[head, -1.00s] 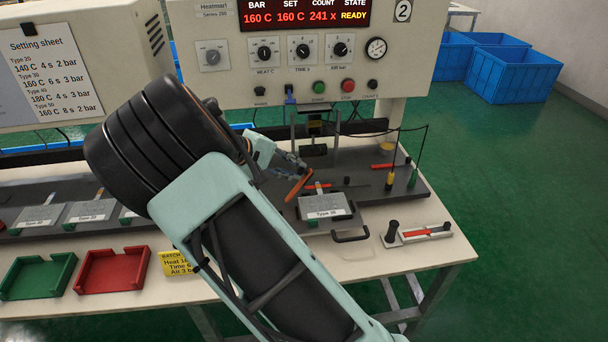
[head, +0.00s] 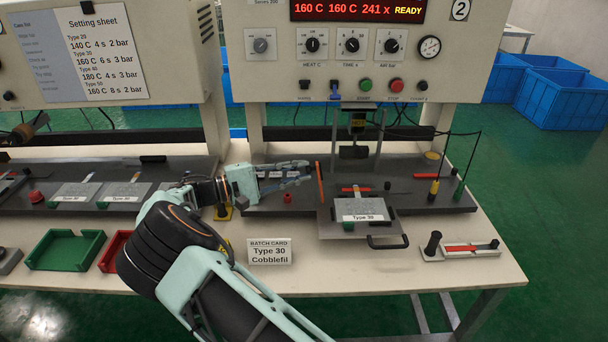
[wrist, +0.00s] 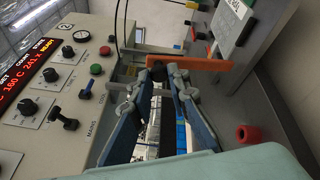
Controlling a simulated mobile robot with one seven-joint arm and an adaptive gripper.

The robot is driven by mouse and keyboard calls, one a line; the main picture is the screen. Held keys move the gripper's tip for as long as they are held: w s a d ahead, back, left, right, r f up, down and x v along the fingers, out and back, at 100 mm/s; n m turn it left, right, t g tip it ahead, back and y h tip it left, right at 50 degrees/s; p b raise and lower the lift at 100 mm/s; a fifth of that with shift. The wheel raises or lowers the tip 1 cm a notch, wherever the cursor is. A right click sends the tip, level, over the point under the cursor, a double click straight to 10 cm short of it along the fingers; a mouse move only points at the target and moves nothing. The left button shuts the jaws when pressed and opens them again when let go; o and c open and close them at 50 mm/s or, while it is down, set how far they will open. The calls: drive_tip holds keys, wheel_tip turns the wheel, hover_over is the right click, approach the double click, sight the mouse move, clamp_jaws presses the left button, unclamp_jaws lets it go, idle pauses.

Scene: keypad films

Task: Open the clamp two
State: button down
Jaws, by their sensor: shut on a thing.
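My gripper (head: 312,178) reaches in from the left at station two. It is shut on an orange lever (head: 320,185), which stands close to upright in the head view at the left of the tooling plate. In the wrist view the fingertips (wrist: 167,72) meet the orange lever (wrist: 195,65) at its dark end. The lever's pivot is not clear to see. On the plate lies a grey fixture labelled Type 30 (head: 362,207), with a red bar (head: 354,189) across its back.
The press head (head: 354,152) hangs behind the fixture. A black pull handle (head: 388,242) is in front. A red knob (head: 287,198), batch card (head: 269,252) and green tray (head: 66,250) lie left. The front right bench is partly clear.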

drive_tip(key=c, duration=1.8)
unclamp_jaws()
drive_tip(key=v, duration=1.2)
drive_tip(key=shift+f, duration=0.1)
